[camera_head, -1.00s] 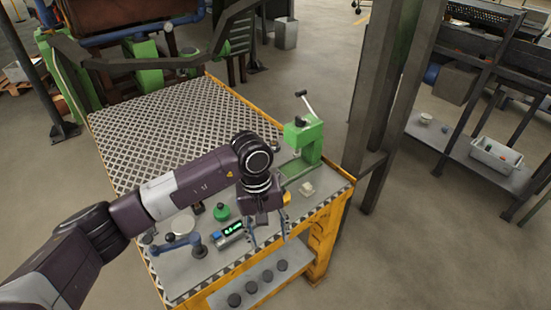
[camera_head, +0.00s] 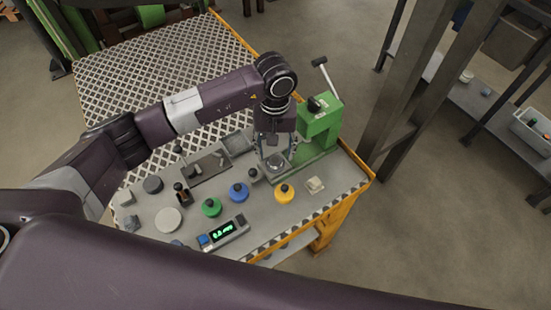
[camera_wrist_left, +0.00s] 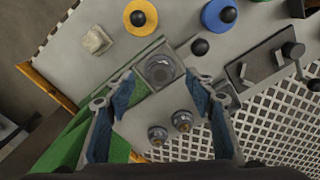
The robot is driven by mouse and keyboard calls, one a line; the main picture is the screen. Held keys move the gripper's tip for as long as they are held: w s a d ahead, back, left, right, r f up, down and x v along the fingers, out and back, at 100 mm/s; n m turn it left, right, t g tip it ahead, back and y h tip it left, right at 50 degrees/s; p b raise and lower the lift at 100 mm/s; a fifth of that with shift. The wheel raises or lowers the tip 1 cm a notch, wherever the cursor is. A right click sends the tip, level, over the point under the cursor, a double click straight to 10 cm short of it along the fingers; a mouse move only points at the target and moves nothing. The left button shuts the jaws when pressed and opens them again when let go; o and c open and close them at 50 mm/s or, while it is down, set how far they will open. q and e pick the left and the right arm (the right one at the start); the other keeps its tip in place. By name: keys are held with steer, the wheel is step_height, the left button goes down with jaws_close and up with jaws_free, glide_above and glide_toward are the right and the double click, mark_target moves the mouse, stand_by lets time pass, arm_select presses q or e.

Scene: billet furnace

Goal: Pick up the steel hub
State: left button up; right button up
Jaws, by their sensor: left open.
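A round grey steel piece, which looks like the steel hub (camera_head: 276,160), sits on the base plate of the green press (camera_head: 320,125). In the left wrist view the hub (camera_wrist_left: 160,69) shows as a dark disc on a square grey seat, just beyond the fingertips. My left gripper (camera_head: 275,154) points down over it, with one finger on each side. In the left wrist view the gripper (camera_wrist_left: 161,78) is open, and nothing is held between its fingers. I cannot tell whether the fingers touch the hub. My right gripper is not in view.
The press lever (camera_head: 321,65) rises close to the right of my left wrist. Yellow (camera_head: 284,193), blue (camera_head: 238,192) and green (camera_head: 211,207) knobbed discs stand in front, with a digital readout (camera_head: 223,232) and a pale block (camera_head: 315,185). The perforated tabletop behind is clear.

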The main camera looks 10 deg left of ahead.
mark_target(275, 159)
arm_select(q)
steer(key=f, duration=0.1)
steer(key=f+p, duration=0.1)
steer(key=shift+w+a+f, duration=0.1)
steer(key=shift+w+f, duration=0.3)
steer(key=shift+w+f+p, duration=0.2)
steer(key=shift+f+p, duration=0.15)
steer(key=shift+f, duration=0.7)
steer(key=c, duration=1.3)
steer(key=shift+w+r, duration=0.1)
steer(key=shift+r, duration=0.05)
jaws_close()
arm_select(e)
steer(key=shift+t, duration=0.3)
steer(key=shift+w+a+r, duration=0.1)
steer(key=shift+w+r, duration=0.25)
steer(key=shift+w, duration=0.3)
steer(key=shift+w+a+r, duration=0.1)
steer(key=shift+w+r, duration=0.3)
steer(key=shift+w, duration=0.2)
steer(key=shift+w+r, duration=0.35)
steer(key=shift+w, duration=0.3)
